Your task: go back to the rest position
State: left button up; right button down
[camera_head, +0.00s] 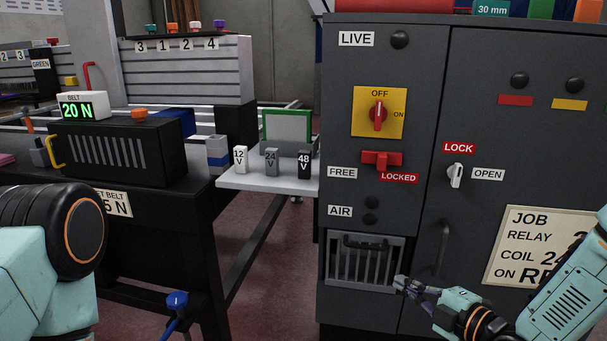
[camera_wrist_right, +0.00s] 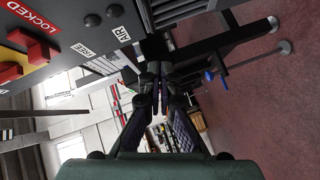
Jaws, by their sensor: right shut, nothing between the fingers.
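My right gripper (camera_head: 402,284) is low in front of the dark grey cabinet (camera_head: 425,45), near the lower right corner of its barred opening (camera_head: 365,265). Its fingers are shut with nothing between them. In the right wrist view the two dark fingers (camera_wrist_right: 164,75) run up the middle, with the cabinet front beside them at upper left. I cannot tell whether the fingertips touch the cabinet. At the left edge of the head view only a thick part of my left arm shows; its gripper is outside the picture.
The cabinet bears a yellow OFF/ON switch (camera_head: 379,112), a red FREE/LOCKED slider (camera_head: 382,160), a LOCK/OPEN knob (camera_head: 455,175) and a door handle (camera_head: 441,250). A white shelf (camera_head: 260,182) with small voltage blocks stands left of it. A blue knob (camera_head: 177,299) is low at left.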

jog(key=s+f+m+g+h+p, duration=0.1)
jog(key=s+f+m+g+h, duration=0.5)
jog(key=s+f+m, duration=1)
jog(key=s+a+f+m+g+h+p, duration=0.1)
jog(key=s+m+g, duration=0.3)
jog(key=s, duration=1.6)
jog(key=g, duration=0.4)
jog(key=shift+a+f+h+p, duration=0.15)
jog(key=shift+f+h+p, duration=0.2)
jog(key=shift+f+h, duration=0.05)
